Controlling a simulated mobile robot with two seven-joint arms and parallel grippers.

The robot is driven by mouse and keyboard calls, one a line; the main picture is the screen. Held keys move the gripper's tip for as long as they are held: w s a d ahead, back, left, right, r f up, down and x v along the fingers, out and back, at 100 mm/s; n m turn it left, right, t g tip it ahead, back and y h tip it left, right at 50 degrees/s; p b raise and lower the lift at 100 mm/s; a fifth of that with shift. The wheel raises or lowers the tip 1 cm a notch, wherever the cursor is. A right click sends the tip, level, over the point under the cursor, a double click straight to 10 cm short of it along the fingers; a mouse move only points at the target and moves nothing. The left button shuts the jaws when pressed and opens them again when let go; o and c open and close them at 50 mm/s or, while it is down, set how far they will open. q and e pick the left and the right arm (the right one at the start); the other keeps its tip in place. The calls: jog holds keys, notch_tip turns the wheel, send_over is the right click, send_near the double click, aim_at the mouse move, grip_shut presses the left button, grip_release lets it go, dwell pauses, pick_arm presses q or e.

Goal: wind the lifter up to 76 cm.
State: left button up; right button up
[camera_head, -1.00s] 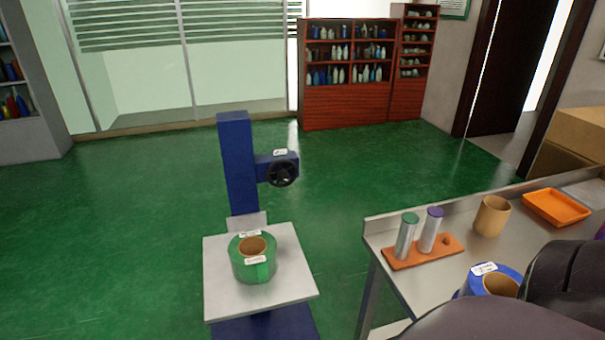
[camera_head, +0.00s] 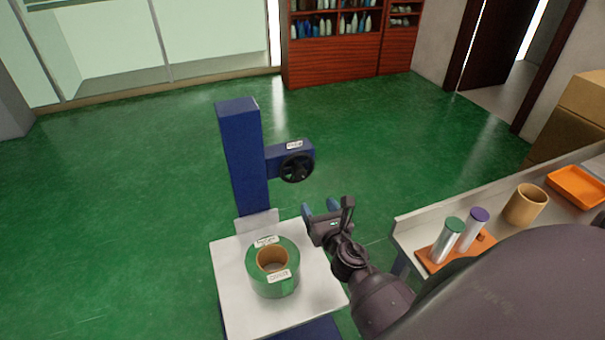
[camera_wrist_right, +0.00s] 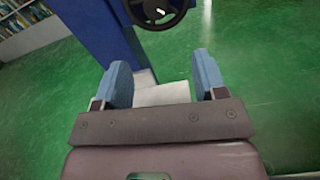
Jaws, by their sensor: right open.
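The lifter has a blue column (camera_head: 241,155) with a side arm that carries a black handwheel (camera_head: 297,168). Its pale platform (camera_head: 232,300) holds a green roll (camera_head: 274,273) with a brown core and white labels. My right gripper (camera_head: 325,212) is open and empty, above the platform's right edge, below the handwheel and apart from it. In the right wrist view the two blue fingers (camera_wrist_right: 163,82) stand wide apart, and the handwheel (camera_wrist_right: 158,12) shows beyond them at the top, partly cut off. My left gripper is not in view.
A metal bench (camera_head: 412,222) stands at the right, with an orange rack of two capped cylinders (camera_head: 447,240), a brown cup-like core (camera_head: 525,204) and an orange tray (camera_head: 577,187). My right arm hides part of it. Open green floor surrounds the lifter's left and back.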

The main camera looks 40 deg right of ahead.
aim_at(301, 176)
jog(key=w, duration=0.3)
jog(key=w+d+n, duration=0.1)
jog(key=w, duration=0.2)
jog(key=w+d+r+n, duration=0.1)
jog(key=w, duration=0.3)
jog(key=shift+w+d+t, duration=0.1)
jog(key=shift+d+t, duration=0.1)
jog(key=shift+t, duration=0.1)
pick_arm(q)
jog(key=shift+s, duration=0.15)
pick_arm(e)
jog(key=shift+w+d, duration=0.15)
jog(key=shift+w, duration=0.45)
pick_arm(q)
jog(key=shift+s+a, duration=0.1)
pick_arm(e)
jog(key=c, duration=0.9)
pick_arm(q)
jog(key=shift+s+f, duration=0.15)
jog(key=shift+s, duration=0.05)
